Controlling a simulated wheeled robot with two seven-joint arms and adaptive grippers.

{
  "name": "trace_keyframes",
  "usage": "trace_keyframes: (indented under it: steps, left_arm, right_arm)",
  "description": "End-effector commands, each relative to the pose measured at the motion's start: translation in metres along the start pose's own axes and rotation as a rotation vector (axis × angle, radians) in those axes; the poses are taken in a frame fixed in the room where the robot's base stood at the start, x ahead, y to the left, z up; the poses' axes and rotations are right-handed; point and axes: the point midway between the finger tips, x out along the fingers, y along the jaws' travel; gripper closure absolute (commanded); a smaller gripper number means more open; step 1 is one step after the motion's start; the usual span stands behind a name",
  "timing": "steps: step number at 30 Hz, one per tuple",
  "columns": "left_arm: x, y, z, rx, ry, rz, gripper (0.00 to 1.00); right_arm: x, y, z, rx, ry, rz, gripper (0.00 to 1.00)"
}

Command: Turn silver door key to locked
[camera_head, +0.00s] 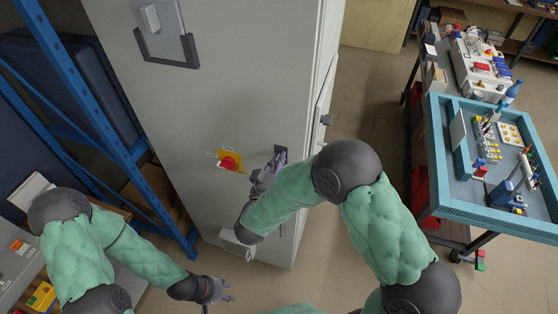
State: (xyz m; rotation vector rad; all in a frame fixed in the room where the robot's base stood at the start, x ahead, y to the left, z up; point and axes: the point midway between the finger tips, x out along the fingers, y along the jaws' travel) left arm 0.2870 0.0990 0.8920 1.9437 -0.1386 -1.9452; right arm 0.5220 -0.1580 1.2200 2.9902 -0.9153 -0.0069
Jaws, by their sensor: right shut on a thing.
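The grey cabinet door (185,110) stands upright in front of me. A dark lock plate (281,150) sits near its right edge. My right gripper (279,160) is at this plate, its fingers shut on the silver door key. The key is hidden by the fingers, so its angle cannot be told. My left gripper (228,291) is low in front of the cabinet, away from the door, with its fingers apart and empty.
A red rotary switch on a yellow plate (240,161) is left of my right gripper. A blue rack (95,110) stands at the left. A blue-topped workbench (437,165) with several parts stands at the right. Bare floor lies between cabinet and bench.

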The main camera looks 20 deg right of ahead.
Motion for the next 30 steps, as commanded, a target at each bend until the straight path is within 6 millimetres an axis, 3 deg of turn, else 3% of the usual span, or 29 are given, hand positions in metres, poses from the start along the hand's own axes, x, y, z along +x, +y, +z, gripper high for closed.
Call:
trace_keyframes:
  steps: [1,2,3,4,5,17,30]
  left_arm:
    - [0.000,0.000,0.000,0.000,0.000,0.000,0.60]
    - [0.000,0.000,0.000,0.000,0.000,0.000,0.60]
    - [0.000,0.000,0.000,0.000,0.000,0.000,0.60]
    - [0.000,0.000,0.000,0.000,0.000,0.000,0.60]
    - [0.000,0.000,0.000,0.000,0.000,0.000,0.60]
    - [0.000,0.000,0.000,0.000,0.000,0.000,0.60]
    - [0.000,0.000,0.000,0.000,0.000,0.000,0.60]
  right_arm:
    - [0.000,0.000,0.001,-0.003,-0.002,-0.001,1.00]
    - [0.000,0.000,0.001,-0.003,-0.002,-0.001,0.82]
    - [0.000,0.000,0.001,-0.003,-0.002,-0.001,0.70]
    - [0.000,0.000,0.001,-0.002,-0.002,-0.001,0.62]
    - [0.000,0.000,0.001,-0.002,-0.001,0.000,0.60]
    - [-0.005,-0.001,0.000,0.000,0.000,-0.002,0.60]
    - [-0.076,-0.002,0.000,-0.001,0.000,-0.007,0.60]
